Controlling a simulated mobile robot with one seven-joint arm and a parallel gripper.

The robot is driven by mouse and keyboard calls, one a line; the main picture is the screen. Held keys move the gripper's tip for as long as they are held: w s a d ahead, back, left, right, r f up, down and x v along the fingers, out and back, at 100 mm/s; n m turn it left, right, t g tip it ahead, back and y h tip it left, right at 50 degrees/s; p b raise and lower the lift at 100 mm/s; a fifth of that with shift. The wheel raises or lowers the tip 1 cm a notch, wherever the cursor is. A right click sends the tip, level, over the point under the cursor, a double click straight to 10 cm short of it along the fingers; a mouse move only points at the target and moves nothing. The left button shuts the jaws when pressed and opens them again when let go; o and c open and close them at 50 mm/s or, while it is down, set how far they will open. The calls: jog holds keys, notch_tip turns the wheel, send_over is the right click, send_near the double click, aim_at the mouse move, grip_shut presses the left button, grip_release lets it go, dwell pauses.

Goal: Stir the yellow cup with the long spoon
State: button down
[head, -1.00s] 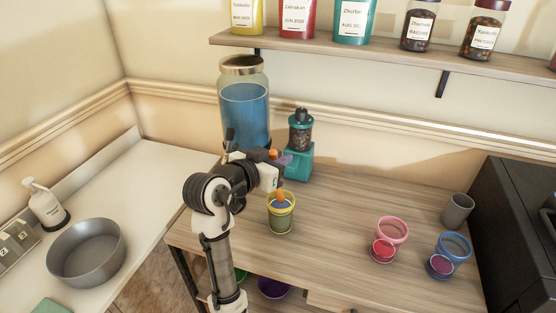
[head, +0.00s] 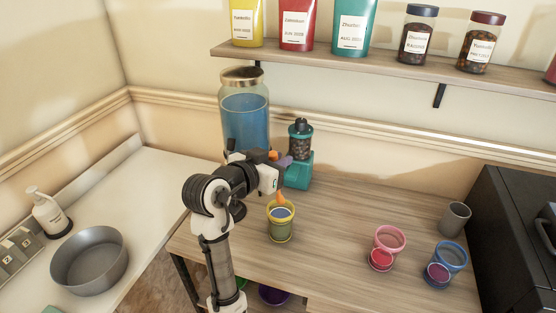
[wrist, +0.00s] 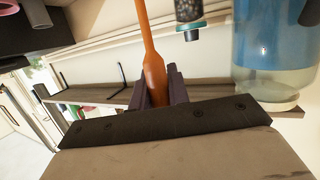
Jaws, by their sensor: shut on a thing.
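The yellow cup (head: 281,230) stands upright on the wooden table, with bluish content inside its yellow rim. My gripper (head: 279,163) is above and slightly behind the cup in the head view. It is shut on the long orange spoon (head: 283,198), which hangs down toward the cup. The spoon's lower end is at the cup's far rim; I cannot tell whether it dips into the content. In the wrist view the orange spoon (wrist: 153,70) sits between the dark fingers (wrist: 160,92) and runs out of the top of the picture.
A teal grinder (head: 299,172) and a large jar of blue liquid (head: 246,120) stand close behind my gripper. A pink cup (head: 389,240), a blue cup (head: 450,252) and a grey cup (head: 455,218) are at the right. The table between is clear. A shelf (head: 390,70) with jars is above.

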jog(key=shift+r+p, duration=2.05)
jog(key=shift+r, duration=0.55)
jog(key=shift+f, duration=0.1)
